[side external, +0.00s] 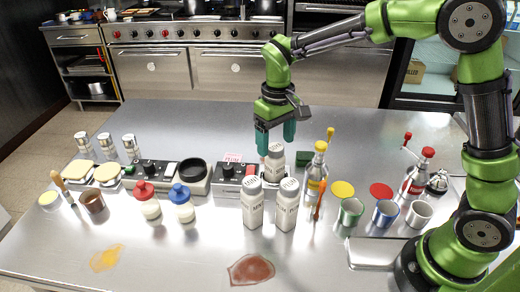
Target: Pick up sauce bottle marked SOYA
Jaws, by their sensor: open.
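Three white bottles with dark lettering stand upright near the middle of the steel table. One front bottle (252,208) is on the left, another front bottle (286,210) is on the right, and a third bottle (275,165) stands behind them. The lettering is too small to read surely, so I cannot tell which one is marked SOYA. My gripper (276,140) is open, its teal fingers pointing down. In the picture the fingers are on either side of the rear bottle's top; whether they are level with it I cannot tell.
A squeeze bottle with a red top (146,201) and one with a blue top (182,203) stand left. A yellow-topped bottle (315,172) and several metal cups stand right. A switch box (230,171) adjoins the rear bottle. A brown spill (251,270) lies in front.

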